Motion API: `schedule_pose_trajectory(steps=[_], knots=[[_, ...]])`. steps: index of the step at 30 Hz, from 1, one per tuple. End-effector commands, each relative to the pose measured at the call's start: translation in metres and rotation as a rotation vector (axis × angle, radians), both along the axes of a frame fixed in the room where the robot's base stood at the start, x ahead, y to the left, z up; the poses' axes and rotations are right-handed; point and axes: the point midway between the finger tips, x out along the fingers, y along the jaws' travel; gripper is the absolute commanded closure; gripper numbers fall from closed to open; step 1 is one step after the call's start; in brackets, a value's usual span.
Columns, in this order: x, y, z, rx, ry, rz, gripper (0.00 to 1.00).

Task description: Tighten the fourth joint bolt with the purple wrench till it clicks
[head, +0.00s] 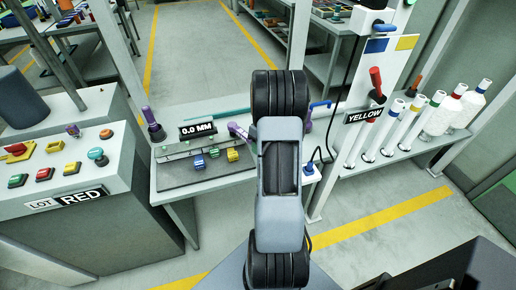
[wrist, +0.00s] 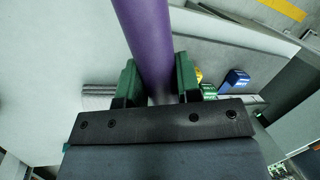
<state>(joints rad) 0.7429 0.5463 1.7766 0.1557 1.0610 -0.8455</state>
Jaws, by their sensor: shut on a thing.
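In the wrist view my gripper (wrist: 158,82) has its two green finger pads closed on a thick purple bar, which I take for the purple wrench (wrist: 146,32). The bar runs up out of the picture, so its far end is hidden. In the head view my arm covers the gripper and most of what it holds. A pale purple piece (head: 238,130) shows just left of the arm, too small to name surely. I cannot make out the fourth joint bolt in either view.
The bench holds a dark plate (head: 172,178) with small blue (head: 198,162), green (head: 214,153) and yellow blocks (head: 232,155), and a "0.0 MM" display (head: 197,130). A purple-handled upright (head: 152,122) stands left. A button console (head: 60,165) is at left, a tube rack (head: 385,150) at right.

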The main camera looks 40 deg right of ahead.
Motion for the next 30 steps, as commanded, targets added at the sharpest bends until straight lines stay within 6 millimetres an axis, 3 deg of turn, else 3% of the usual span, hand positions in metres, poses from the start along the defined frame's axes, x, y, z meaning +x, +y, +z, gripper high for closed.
schedule_pose_trajectory(steps=[17, 30], knots=[[0.0, -0.005, 0.003, 0.0, -0.002, 0.026, 1.0], [0.0, -0.005, 0.027, -0.001, -0.002, 0.027, 1.0]])
